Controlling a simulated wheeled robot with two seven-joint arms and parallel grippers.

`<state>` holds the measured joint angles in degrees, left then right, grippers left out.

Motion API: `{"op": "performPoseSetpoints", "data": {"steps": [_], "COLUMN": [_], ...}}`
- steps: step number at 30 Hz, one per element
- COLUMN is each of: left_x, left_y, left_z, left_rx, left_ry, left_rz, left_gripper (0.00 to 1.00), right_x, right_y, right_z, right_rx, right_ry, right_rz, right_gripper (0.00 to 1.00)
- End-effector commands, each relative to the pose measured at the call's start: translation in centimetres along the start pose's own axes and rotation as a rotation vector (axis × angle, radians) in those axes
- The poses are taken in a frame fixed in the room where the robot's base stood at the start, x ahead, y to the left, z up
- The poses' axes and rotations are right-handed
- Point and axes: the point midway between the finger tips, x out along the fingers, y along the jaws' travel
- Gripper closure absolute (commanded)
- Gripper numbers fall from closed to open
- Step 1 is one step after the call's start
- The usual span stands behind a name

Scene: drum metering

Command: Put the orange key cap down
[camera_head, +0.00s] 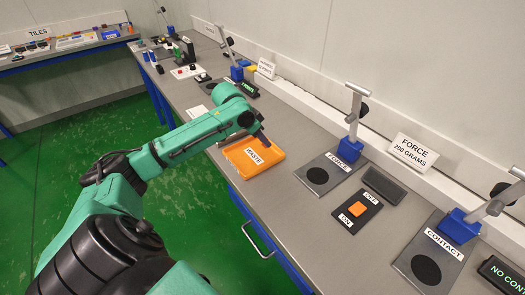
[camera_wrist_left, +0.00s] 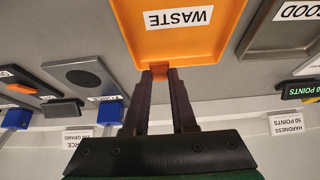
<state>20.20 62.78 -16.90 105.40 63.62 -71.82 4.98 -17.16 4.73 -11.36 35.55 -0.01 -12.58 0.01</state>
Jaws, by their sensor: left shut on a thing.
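My left gripper (camera_head: 265,141) is over the orange tray labelled WASTE (camera_head: 250,168), near its back right edge. In the left wrist view its two dark fingers (camera_wrist_left: 160,74) are shut on a small orange piece, the orange key cap (camera_wrist_left: 160,72). The cap shows at the fingertips against the rim of the orange waste tray (camera_wrist_left: 202,43), so its outline is hard to separate. I cannot tell whether it touches the tray. In the head view the cap is hidden by the gripper. My right gripper is not in view.
A force station (camera_head: 340,160) with a dark round pad stands right of the tray. Beyond it are an ON/OFF plate (camera_head: 345,223) with an orange square and a contact station (camera_head: 425,250). A grey tray labelled GOOD (camera_wrist_left: 262,42) lies beside the waste tray.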

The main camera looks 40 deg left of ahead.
Motion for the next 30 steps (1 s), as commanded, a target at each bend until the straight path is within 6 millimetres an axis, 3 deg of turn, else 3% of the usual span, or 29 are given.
{"op": "performPoseSetpoints", "data": {"steps": [9,15,16,18,30], "left_x": [4.6,4.8,4.8,4.8,4.2], "left_y": [0.0,0.0,0.0,0.0,-0.1], "left_z": [2.6,2.7,2.7,2.7,2.7], "left_rx": [-0.001,0.0,0.0,0.0,0.0], "left_ry": [0.0,0.001,0.001,0.001,0.001], "left_rz": [0.0,0.0,0.0,0.0,-0.002], "left_gripper": [1.0,1.0,0.64,0.4,0.4], "right_x": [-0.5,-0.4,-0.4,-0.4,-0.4], "right_y": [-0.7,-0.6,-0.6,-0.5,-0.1], "right_z": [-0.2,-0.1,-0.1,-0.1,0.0], "right_rx": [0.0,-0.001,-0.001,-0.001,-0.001], "right_ry": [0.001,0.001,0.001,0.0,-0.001], "right_rz": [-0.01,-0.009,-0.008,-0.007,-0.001], "right_gripper": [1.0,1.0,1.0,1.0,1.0]}}
